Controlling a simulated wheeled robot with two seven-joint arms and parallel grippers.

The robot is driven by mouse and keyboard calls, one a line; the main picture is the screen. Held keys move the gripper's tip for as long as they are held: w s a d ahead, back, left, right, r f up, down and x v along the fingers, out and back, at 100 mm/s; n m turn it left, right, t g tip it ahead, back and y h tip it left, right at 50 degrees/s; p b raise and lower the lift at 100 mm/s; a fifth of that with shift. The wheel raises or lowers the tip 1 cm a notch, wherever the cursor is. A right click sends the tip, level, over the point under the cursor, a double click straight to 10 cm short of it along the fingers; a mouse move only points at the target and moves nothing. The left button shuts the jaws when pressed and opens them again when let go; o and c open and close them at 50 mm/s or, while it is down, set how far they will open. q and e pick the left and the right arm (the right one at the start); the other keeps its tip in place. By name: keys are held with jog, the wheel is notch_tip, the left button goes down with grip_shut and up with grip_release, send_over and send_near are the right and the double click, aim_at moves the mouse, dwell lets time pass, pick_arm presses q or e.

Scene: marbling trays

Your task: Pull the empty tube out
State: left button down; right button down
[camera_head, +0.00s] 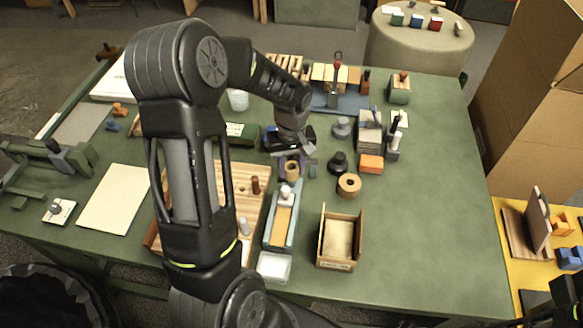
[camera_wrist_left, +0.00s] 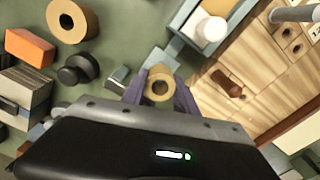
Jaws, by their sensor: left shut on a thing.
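My left gripper (camera_head: 291,163) is shut on a short tan tube with an open round hole in its top. The tube (camera_head: 291,172) shows just below the jaws in the head view. In the left wrist view the tube (camera_wrist_left: 159,87) sits between the two purplish fingers (camera_wrist_left: 160,90), its hollow end facing the camera. Its lower end is hidden, so I cannot tell whether it touches anything below. A second, wider tan ring (camera_head: 349,185) lies apart on the green table; it also shows in the left wrist view (camera_wrist_left: 72,20). My right gripper is not clearly visible.
A blue-grey narrow tray (camera_head: 270,240) with a white knob (camera_head: 286,192) stands just in front of the tube. A wooden board with pegs (camera_head: 232,172) lies left. A black knob (camera_head: 338,163), an orange block (camera_head: 371,164) and an open box (camera_head: 339,262) stand right. The table's right side is clear.

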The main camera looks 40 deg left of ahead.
pick_arm(q)
jog(key=shift+r+p, duration=0.6)
jog(key=shift+r, duration=0.55)
